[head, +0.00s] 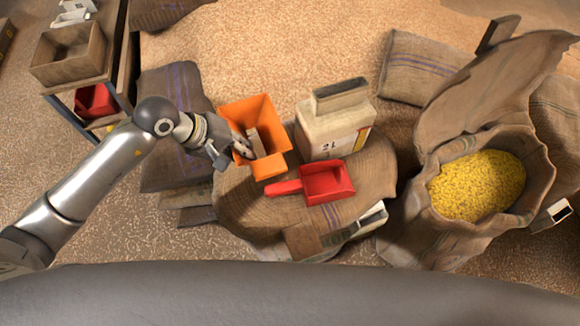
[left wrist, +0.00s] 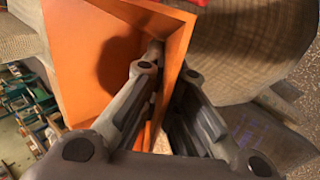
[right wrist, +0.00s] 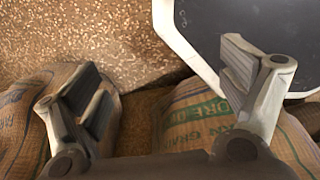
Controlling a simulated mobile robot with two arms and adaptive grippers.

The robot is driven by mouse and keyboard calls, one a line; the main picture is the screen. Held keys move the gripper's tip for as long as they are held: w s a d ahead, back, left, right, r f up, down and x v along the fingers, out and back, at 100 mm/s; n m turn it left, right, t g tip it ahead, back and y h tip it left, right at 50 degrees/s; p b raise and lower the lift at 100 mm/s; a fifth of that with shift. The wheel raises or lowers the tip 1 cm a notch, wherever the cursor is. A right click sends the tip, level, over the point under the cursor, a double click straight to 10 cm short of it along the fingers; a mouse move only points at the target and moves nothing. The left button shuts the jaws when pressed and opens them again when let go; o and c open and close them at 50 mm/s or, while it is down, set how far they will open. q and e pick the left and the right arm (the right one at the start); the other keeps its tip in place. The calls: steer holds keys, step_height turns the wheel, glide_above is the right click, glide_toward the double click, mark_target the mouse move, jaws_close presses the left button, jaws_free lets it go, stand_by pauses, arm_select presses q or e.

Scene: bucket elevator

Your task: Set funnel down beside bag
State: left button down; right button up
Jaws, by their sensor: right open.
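The orange funnel (head: 270,168) is at the middle left of the head view, over the left end of a flat sack pile; I cannot tell if it touches the sacks. My left gripper (head: 243,148) reaches it from the left. In the left wrist view, the left gripper's fingers (left wrist: 168,75) are shut on the wall of the funnel (left wrist: 85,60), one finger on each side. The open bag (head: 424,222), full of yellow grain (head: 478,187), stands at the right. My right gripper (right wrist: 165,80) is open and empty in the right wrist view, above sacks.
A red scoop (head: 326,183) lies on the sack pile (head: 245,205), right of the funnel. A pale canister (head: 330,132) stands behind the scoop. A shelf with a wooden box (head: 70,60) and a red bin (head: 95,102) is at far left.

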arm_select(q)
step_height(320, 180, down, 9)
steer(key=shift+s+d+f+p, duration=0.1)
steer(key=shift+s+f+p, duration=0.05)
steer(key=shift+p, duration=0.75)
steer(key=shift+f, duration=0.4)
steer(key=c, duration=1.6)
jaws_free()
steer(key=shift+c, duration=0.2)
arm_select(e)
steer(key=shift+s+r, duration=0.6)
steer(key=shift+r, duration=0.05)
